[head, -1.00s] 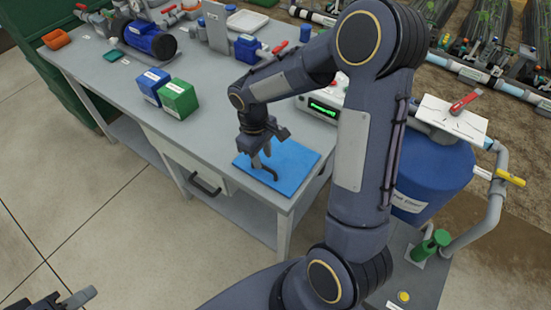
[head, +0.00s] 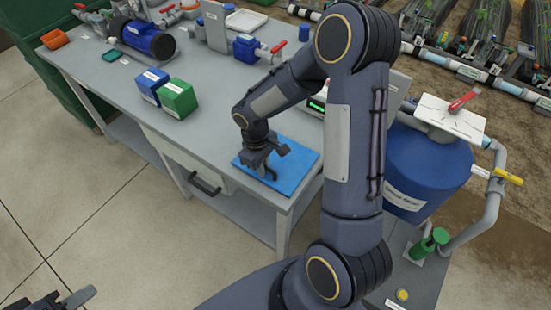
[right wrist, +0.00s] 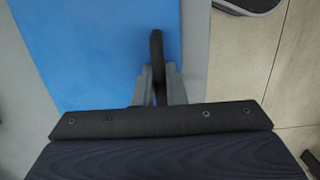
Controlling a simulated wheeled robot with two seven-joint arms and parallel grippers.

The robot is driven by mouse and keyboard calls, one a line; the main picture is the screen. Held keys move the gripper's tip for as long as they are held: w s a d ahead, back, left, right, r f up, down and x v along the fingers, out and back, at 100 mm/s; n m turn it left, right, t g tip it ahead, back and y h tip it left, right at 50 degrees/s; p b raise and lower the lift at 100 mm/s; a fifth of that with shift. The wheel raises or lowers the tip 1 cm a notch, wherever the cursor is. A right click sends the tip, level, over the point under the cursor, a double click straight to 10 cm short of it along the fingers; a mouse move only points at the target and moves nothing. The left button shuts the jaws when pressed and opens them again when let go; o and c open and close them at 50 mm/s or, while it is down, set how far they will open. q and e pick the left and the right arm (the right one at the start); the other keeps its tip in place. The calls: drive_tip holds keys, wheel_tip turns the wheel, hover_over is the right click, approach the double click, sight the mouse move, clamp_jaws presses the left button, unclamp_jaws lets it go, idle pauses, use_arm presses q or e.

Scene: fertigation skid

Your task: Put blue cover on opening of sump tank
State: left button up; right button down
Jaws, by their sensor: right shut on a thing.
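The blue cover (head: 300,170) lies flat on the near right corner of the grey workbench. My right gripper (head: 265,174) points down at its left part. In the right wrist view the cover (right wrist: 90,50) fills the upper left, and its black handle (right wrist: 156,45) runs between the fingers of my right gripper (right wrist: 160,80), which is shut on it. A blue tank (head: 430,165) stands right of the bench; its label is too small to read. A white plate (head: 452,117) with a red-handled item lies over its top, so no opening shows. My left gripper (head: 60,300) is partly visible at the lower left edge.
Green and blue boxes (head: 178,98) stand on the workbench (head: 215,120), with a blue motor (head: 150,40) behind them. A drawer handle (head: 205,185) juts from the bench front. Grey pipe (head: 492,210) with a yellow valve handle runs beside the tank.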

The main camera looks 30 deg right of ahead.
drive_tip(key=shift+r, duration=0.15)
drive_tip(key=shift+r, duration=0.2)
wheel_tip(320, 180, up, 2)
drive_tip(key=shift+r, duration=0.1)
drive_tip(key=s+a+r+b, duration=0.1)
drive_tip(key=s+a+r, duration=0.5)
drive_tip(key=s+r, duration=0.4)
drive_tip(key=s, duration=0.2)
drive_tip(key=shift+s, duration=0.4)
